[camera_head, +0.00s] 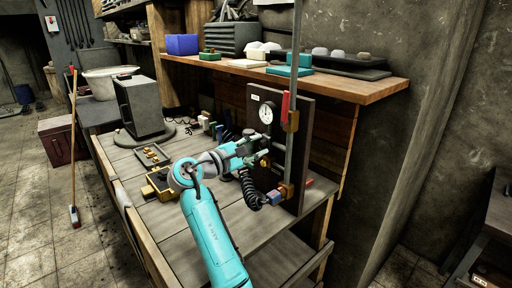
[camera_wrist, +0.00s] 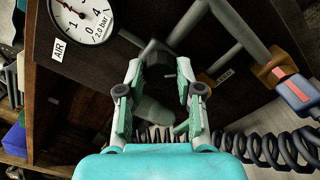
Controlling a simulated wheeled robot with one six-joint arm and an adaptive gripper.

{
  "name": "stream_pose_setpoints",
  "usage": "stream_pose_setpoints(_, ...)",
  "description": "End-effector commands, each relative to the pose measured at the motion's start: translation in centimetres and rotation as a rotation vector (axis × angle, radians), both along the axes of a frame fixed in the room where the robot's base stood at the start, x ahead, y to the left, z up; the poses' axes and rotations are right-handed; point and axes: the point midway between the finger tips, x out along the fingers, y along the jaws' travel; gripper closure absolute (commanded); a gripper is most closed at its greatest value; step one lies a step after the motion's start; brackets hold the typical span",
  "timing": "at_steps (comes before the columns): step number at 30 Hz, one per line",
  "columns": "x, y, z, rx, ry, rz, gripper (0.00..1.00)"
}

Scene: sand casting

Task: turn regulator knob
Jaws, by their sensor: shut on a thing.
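The regulator knob (camera_wrist: 156,52) is a dark, faceted piece on the brown panel (camera_head: 297,130). In the wrist view it sits between the tips of my gripper (camera_wrist: 159,72), whose two fingers are shut on it from either side. In the head view my gripper (camera_head: 260,148) reaches the panel just below the round white gauge (camera_head: 266,112), and its own fingers partly hide the knob there. The gauge also shows at the upper left of the wrist view (camera_wrist: 82,16), beside an "AIR" label (camera_wrist: 58,50); its top is cut off.
A black coiled hose (camera_head: 249,190) hangs below my gripper, and it crosses the lower right of the wrist view (camera_wrist: 265,148). A grey vertical pipe (camera_head: 293,90) with brass fittings stands right of the gauge. The workbench (camera_head: 235,222) below has bare room at its front.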

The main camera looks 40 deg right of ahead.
Motion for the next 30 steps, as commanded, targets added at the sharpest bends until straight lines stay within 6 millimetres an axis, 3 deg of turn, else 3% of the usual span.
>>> stream_pose_setpoints(12,0.1,0.0,-0.1,0.001,0.008,0.002,0.99)
stream_pose_setpoints(13,0.1,0.0,-0.1,0.001,0.008,0.002,0.6)
stream_pose_setpoints(15,0.0,0.0,-0.1,0.001,0.008,0.002,0.42)
stream_pose_setpoints(16,0.0,0.0,-0.1,0.0,0.008,0.001,0.39)
stream_pose_setpoints(25,0.0,0.1,0.0,0.0,0.007,0.001,0.39)
stream_pose_setpoints(30,0.0,1.5,0.0,0.001,0.007,0.003,0.39)
